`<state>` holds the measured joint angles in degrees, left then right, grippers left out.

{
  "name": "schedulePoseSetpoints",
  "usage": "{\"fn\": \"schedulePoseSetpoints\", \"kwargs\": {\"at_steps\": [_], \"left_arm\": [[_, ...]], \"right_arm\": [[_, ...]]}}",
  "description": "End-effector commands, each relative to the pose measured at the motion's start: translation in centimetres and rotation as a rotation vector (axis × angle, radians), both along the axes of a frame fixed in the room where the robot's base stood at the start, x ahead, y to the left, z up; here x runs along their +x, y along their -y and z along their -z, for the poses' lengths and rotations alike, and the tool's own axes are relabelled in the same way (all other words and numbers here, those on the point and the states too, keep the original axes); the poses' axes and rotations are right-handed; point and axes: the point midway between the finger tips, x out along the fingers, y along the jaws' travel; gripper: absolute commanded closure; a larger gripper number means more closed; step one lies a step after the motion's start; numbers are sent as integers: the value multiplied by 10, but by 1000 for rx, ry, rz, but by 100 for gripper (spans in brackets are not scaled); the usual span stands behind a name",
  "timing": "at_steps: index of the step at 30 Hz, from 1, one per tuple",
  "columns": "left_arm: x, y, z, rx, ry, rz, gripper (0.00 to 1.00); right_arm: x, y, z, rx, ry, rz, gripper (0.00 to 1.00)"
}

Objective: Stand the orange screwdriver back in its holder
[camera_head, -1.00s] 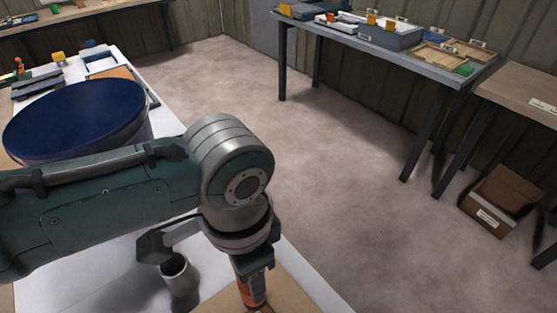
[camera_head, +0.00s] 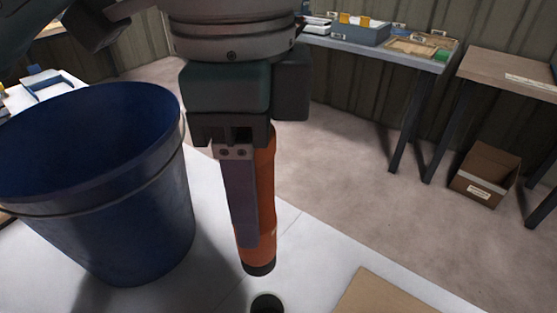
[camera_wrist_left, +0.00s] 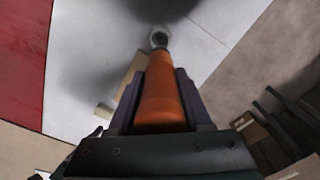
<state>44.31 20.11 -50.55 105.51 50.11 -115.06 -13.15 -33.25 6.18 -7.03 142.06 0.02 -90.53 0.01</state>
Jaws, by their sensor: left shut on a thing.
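The orange screwdriver (camera_head: 265,190) hangs upright, its dark end down, in my left gripper (camera_head: 242,240), which is shut on it. In the left wrist view the screwdriver (camera_wrist_left: 161,100) lies between the two fingers (camera_wrist_left: 160,88) and points away from the camera. The holder, a small round cup (camera_head: 267,298) with a dark opening, is cut off by the bottom edge of the head view. It shows as a small grey ring (camera_wrist_left: 159,34) beyond the screwdriver's far end. In the head view the screwdriver's lower end is above the cup, apart from it. My right gripper is not in view.
A large dark blue bucket (camera_head: 110,215) stands on the white table (camera_head: 215,265) left of my gripper. A tan board (camera_head: 385,295) lies to the right. Across the floor are a table with trays (camera_head: 360,50), a brown table (camera_head: 505,68) and a cardboard box (camera_head: 485,172).

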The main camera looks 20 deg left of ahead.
Motion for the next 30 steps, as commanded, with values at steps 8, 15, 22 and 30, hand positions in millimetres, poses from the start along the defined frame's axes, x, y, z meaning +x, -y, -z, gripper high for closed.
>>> {"fn": "schedulePoseSetpoints", "kwargs": {"at_steps": [8,15,22,30], "left_arm": [[-2,-1,74,2,-8,1,100],[-1,0,134,0,-3,1,100],[-1,0,157,0,-1,1,100],[-1,0,194,-1,-2,2,100]], "right_arm": [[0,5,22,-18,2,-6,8],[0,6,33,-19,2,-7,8],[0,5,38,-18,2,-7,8],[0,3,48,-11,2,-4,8]]}}
